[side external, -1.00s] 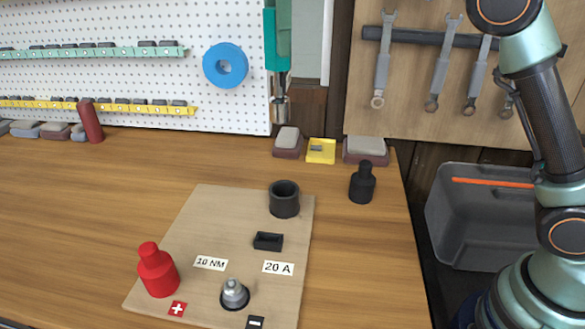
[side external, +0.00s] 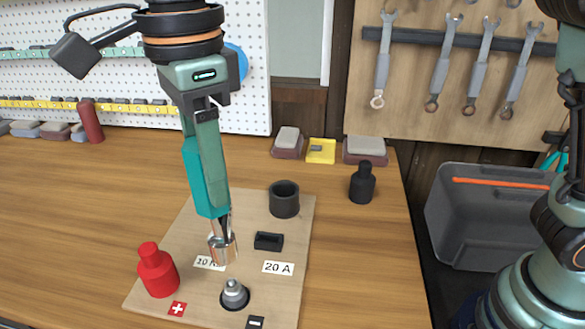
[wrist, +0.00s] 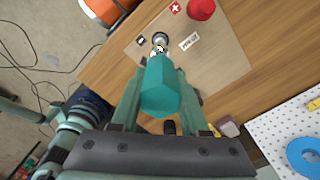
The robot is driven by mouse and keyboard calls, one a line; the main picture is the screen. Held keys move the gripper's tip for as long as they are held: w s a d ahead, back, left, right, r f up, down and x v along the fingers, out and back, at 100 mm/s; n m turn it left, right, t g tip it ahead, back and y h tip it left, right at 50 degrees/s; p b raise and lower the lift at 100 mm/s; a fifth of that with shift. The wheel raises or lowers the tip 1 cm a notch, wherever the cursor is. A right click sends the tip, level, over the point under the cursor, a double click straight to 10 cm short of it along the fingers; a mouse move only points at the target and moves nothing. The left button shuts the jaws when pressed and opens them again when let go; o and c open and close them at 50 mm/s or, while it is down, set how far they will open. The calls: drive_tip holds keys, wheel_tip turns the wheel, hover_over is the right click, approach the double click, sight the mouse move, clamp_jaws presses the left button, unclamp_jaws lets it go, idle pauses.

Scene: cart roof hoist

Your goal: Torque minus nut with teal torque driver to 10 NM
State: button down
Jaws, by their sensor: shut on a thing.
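My gripper (side external: 208,150) is shut on the teal torque driver (side external: 203,182), which hangs nearly upright with a slight tilt. Its silver socket (side external: 222,249) points down, in front of part of the 10 NM label (side external: 202,262). The minus nut (side external: 234,292) is a silver nut on a stud with a dark ring, beside the minus mark (side external: 256,322). In the side view the socket is above and slightly left of the nut, apart from it. In the wrist view the driver (wrist: 158,88) points toward the nut area (wrist: 159,40), where socket and nut are hard to separate.
A red cap (side external: 157,271) covers the plus terminal on the wooden board (side external: 185,298). A black ring holder (side external: 284,199), a black slot (side external: 268,241) and a 20 A label (side external: 278,268) are on the board. A black cap (side external: 362,182) stands to the right on the table.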

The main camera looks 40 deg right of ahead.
drive_tip(key=shift+f, duration=2.25)
drive_tip(key=n, duration=0.4)
drive_tip(key=shift+n, duration=0.4)
drive_tip(key=n, duration=1)
drive_tip(key=shift+n, duration=0.4)
drive_tip(key=n, duration=0.5)
